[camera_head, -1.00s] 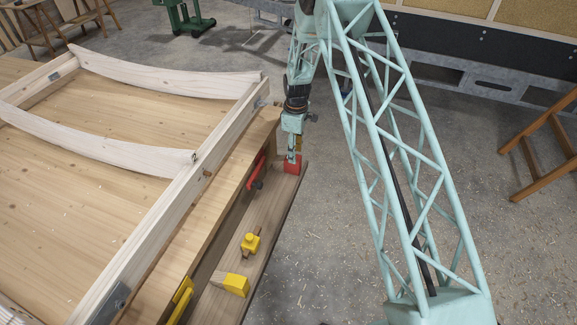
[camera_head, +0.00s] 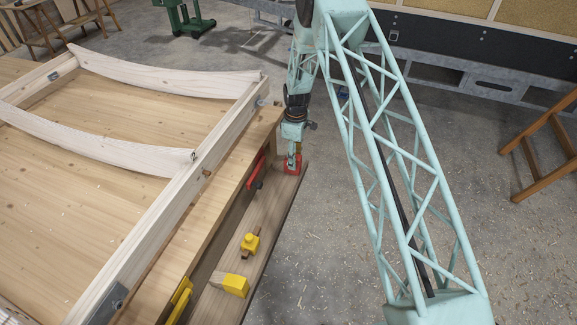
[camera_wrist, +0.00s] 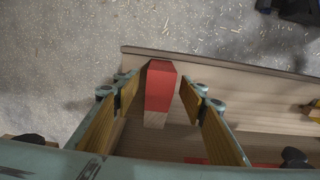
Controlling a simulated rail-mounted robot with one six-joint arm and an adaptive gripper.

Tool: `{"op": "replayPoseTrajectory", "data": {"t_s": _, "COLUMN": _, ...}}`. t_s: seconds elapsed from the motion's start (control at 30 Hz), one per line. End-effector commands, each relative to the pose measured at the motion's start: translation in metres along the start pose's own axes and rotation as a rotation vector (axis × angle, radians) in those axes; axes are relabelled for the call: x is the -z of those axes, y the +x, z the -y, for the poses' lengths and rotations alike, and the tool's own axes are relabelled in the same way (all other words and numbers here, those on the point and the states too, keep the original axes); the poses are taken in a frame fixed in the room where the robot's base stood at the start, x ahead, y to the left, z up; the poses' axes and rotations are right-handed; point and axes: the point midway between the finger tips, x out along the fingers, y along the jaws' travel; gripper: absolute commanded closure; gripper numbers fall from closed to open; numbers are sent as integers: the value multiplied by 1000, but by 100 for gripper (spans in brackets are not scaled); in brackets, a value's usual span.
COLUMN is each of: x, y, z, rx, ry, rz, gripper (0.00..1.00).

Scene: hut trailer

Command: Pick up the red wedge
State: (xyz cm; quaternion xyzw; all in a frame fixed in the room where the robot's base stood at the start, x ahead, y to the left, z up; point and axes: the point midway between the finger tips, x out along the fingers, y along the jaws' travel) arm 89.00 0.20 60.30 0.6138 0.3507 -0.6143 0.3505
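The red wedge (camera_wrist: 160,86) stands on the wooden ledge, with a bare wood end facing the near side in the wrist view. In the head view the red wedge (camera_head: 292,168) is at the far end of the ledge, partly hidden by my gripper. My gripper (camera_wrist: 159,96) is open, with one finger pad on each side of the wedge and a gap visible on both sides. In the head view my gripper (camera_head: 292,160) points down at the wedge.
A red-handled clamp (camera_head: 256,172) is on the bench side, left of my gripper. Open concrete floor (camera_head: 350,220) lies to the right.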

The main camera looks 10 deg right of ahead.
Motion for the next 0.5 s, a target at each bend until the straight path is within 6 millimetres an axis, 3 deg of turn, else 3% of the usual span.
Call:
{"op": "replayPoseTrajectory", "data": {"t_s": 0.2, "x": 0, "y": 20, "z": 0, "rx": 0, "ry": 0, "rz": 0, "gripper": 61}}
{"op": "replayPoseTrajectory", "data": {"t_s": 0.5, "x": 0, "y": 23, "z": 0, "rx": -1, "ry": 0, "rz": -1, "gripper": 61}}
